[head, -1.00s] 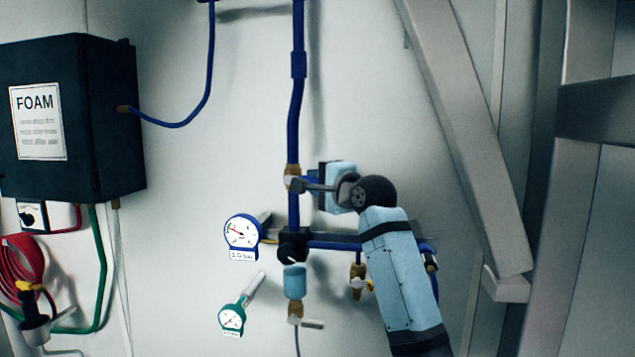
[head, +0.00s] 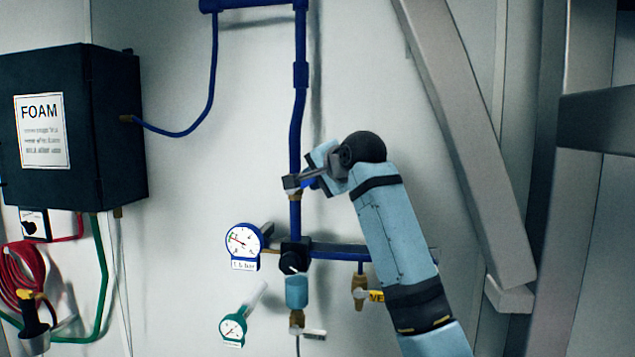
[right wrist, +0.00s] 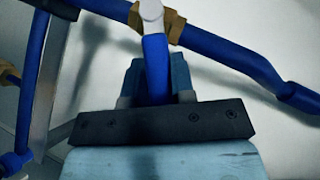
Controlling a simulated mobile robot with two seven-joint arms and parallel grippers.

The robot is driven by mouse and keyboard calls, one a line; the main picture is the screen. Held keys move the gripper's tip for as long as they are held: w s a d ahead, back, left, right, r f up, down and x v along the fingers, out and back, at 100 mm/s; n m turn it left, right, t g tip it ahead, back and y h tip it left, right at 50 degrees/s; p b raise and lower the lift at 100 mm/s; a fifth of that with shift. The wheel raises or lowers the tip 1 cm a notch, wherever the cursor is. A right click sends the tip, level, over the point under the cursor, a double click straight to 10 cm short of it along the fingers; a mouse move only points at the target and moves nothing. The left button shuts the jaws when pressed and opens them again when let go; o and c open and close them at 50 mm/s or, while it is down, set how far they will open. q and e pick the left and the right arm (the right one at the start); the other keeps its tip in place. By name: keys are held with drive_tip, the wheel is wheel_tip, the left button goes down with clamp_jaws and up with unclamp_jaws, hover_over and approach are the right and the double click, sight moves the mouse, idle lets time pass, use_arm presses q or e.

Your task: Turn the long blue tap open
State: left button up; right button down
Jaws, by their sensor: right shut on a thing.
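The long blue tap handle (head: 307,184) sits on the vertical blue pipe (head: 296,130) at a brass fitting (head: 295,196). In the right wrist view the blue handle (right wrist: 156,62) runs from a grey pivot on the brass fitting (right wrist: 171,27) down between the fingers. My right gripper (head: 309,181) is shut on the handle. It reaches in from the right, and its fingers (right wrist: 156,88) stand on either side of the handle, whose far end is hidden. The handle points out to the right of the pipe and tilts upward. My left gripper is not in view.
Below are a blue gauge (head: 244,240), a black knob (head: 292,258), a green gauge (head: 232,328) and a brass valve with a yellow tag (head: 360,291). A FOAM box (head: 70,125) hangs at left. A slanted grey beam (head: 465,140) stands at right.

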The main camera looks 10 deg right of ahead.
drive_tip(key=shift+a+r+h, duration=0.15)
drive_tip(key=shift+r+h, duration=0.05)
drive_tip(key=shift+h, duration=0.1)
drive_tip(key=shift+n, duration=0.3)
drive_tip(key=c, duration=1)
unclamp_jaws()
drive_tip(key=shift+o, duration=0.2)
drive_tip(key=shift+r, duration=0.1)
drive_tip(key=shift+s+r, duration=0.1)
drive_tip(key=shift+s, duration=0.25)
drive_tip(key=b+v, duration=0.4)
drive_tip(key=v, duration=0.9)
drive_tip(key=shift+w+r, duration=0.2)
drive_tip(key=shift+r, duration=0.1)
